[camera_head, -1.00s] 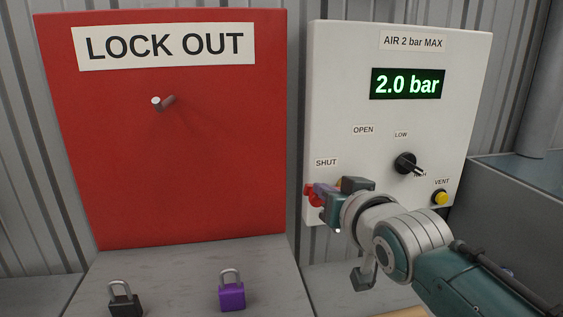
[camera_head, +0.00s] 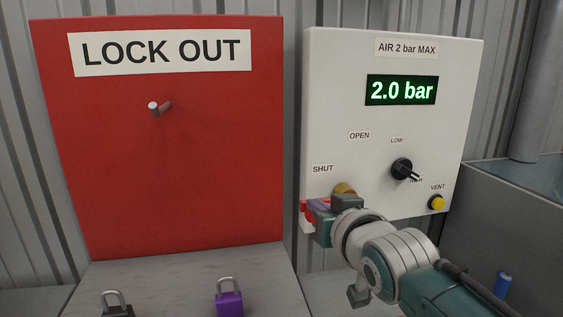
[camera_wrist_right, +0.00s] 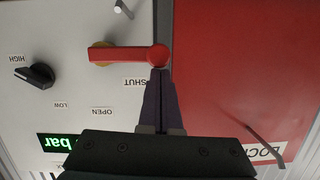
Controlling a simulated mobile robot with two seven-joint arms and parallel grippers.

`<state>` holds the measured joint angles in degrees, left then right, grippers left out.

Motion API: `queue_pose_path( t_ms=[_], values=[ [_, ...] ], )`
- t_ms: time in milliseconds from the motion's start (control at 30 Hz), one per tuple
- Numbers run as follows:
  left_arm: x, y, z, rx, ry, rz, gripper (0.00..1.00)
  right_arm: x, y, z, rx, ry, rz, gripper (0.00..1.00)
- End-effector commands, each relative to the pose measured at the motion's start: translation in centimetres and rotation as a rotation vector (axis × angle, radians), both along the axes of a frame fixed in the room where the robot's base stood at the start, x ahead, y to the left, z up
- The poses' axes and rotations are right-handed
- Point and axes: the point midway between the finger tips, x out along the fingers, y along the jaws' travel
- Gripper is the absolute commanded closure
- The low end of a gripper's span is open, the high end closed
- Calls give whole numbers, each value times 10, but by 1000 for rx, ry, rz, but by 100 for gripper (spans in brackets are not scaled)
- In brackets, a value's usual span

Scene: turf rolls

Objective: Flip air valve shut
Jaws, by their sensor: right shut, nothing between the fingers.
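The air valve's red handle (camera_wrist_right: 125,54) runs level from its brass hub (camera_wrist_right: 100,52) to its round end, close by the SHUT label (camera_wrist_right: 135,83) in the upside-down right wrist view. In the head view only part of the red handle (camera_head: 306,207) shows at the panel's lower left, below the SHUT label (camera_head: 322,169). My right gripper (camera_head: 318,208) covers the rest. The gripper's purple fingers (camera_wrist_right: 160,76) are shut and empty. Their tips are right at the handle's round end; I cannot tell whether they touch. My left gripper is out of view.
The white panel (camera_head: 335,90) has a display (camera_head: 402,90) reading 2.0 bar, a black knob (camera_head: 401,168) and a yellow VENT button (camera_head: 437,203). The red LOCK OUT board (camera_head: 170,170) has a peg (camera_head: 155,107). Purple (camera_head: 229,304) and black (camera_head: 117,308) padlocks stand below it.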

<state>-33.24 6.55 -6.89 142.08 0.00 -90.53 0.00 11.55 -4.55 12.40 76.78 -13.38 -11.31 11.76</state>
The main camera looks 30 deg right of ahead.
Motion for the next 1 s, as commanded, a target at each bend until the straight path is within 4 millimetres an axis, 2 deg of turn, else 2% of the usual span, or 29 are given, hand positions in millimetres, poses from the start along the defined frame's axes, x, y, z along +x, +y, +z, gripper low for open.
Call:
queue_pose_path(
  t_ms=[167,367,433,700,833,1000],
  values=[
    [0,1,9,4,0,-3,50,1,-1,10,0,-1,0,100],
    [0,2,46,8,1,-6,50,8,-5,51,-1,-2,1,100],
    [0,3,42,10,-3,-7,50,-6,-1,44,0,3,2,100],
    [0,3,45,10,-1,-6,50,-56,11,55,1,2,2,100],
    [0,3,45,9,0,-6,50,-74,15,60,1,2,2,100],
    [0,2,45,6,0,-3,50,-86,18,63,1,1,2,100]
  ],
)
